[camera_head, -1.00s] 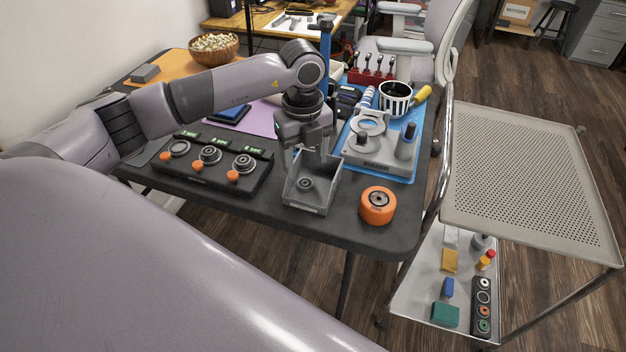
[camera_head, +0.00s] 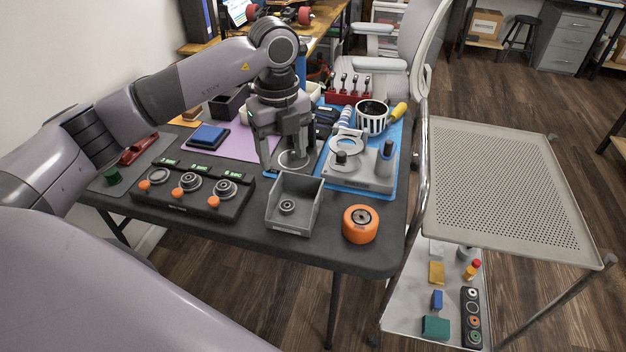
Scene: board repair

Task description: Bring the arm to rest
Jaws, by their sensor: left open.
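My left gripper (camera_head: 284,166) is open and empty, with its fingers pointing down over the dark table (camera_head: 150,228), just behind a grey open-topped box (camera_head: 295,216). A small round metal part (camera_head: 287,206) lies inside the box. A ring-shaped part shows behind the fingers; I cannot tell whether they touch it. My left arm (camera_head: 190,85) reaches in from the left over the table. My right gripper is not in view.
A black unit with dials (camera_head: 195,189) is left of the box; an orange roll (camera_head: 360,223) is to its right. A grey fixture (camera_head: 362,172) stands on a blue mat. A perforated cart (camera_head: 500,180) stands right of the table, its top clear.

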